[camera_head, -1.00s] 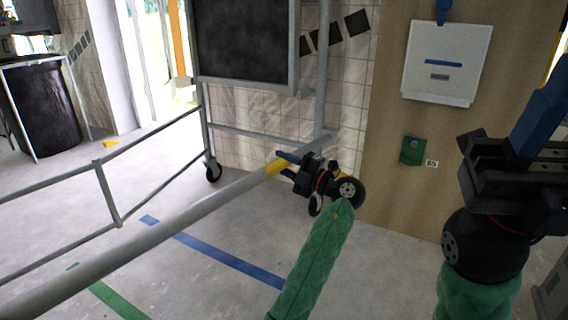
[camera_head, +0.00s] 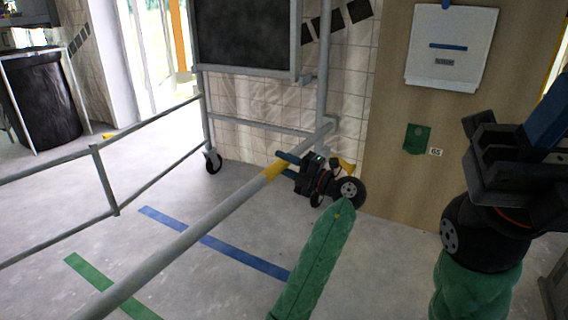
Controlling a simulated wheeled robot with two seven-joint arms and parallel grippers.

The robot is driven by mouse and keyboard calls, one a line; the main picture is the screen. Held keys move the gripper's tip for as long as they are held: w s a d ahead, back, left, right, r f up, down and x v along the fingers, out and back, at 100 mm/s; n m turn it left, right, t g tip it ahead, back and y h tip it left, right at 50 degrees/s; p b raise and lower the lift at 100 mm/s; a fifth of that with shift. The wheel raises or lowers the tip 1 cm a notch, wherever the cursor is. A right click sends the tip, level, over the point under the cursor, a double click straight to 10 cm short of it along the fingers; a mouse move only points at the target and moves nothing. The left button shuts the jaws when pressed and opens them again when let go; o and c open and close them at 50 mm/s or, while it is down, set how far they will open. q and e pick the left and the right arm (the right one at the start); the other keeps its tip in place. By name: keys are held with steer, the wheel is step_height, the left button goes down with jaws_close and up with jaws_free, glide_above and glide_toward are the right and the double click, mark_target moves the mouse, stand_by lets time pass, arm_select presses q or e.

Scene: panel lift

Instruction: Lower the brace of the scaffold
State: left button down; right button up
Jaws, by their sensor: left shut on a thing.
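The brace (camera_head: 190,232) is a long grey bar with a yellow band (camera_head: 273,172) near its far end. It slopes from the scaffold frame (camera_head: 323,75) down to the bottom edge of the head view, where its near end is cut off. My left gripper (camera_head: 283,165), on the green-sleeved arm, is shut on the brace at the yellow band, with its blue fingers on either side of it. My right gripper (camera_head: 540,120) is raised at the right edge, away from the brace. Its fingertips are partly out of frame, so its opening cannot be told.
A dark panel (camera_head: 245,35) hangs in the scaffold, which stands on casters (camera_head: 212,162). A grey side rail (camera_head: 102,180) runs along the left. Blue (camera_head: 215,243) and green (camera_head: 105,285) tape strips mark the open floor. A wooden wall (camera_head: 400,170) stands behind at right.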

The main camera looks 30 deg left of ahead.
arm_select(q)
steer(key=shift+f+n+b, duration=0.4)
steer(key=shift+f+b, duration=0.45)
steer(key=shift+f, duration=0.3)
steer(key=shift+s+f+b, duration=0.1)
steer(key=shift+f+b, duration=0.2)
steer(key=shift+f, duration=0.05)
steer(key=c, duration=1.5)
jaws_free()
steer(key=o, duration=0.3)
steer(key=shift+f, duration=0.15)
steer(key=shift+o, duration=0.2)
steer(key=shift+r, duration=0.25)
steer(key=shift+d, duration=0.1)
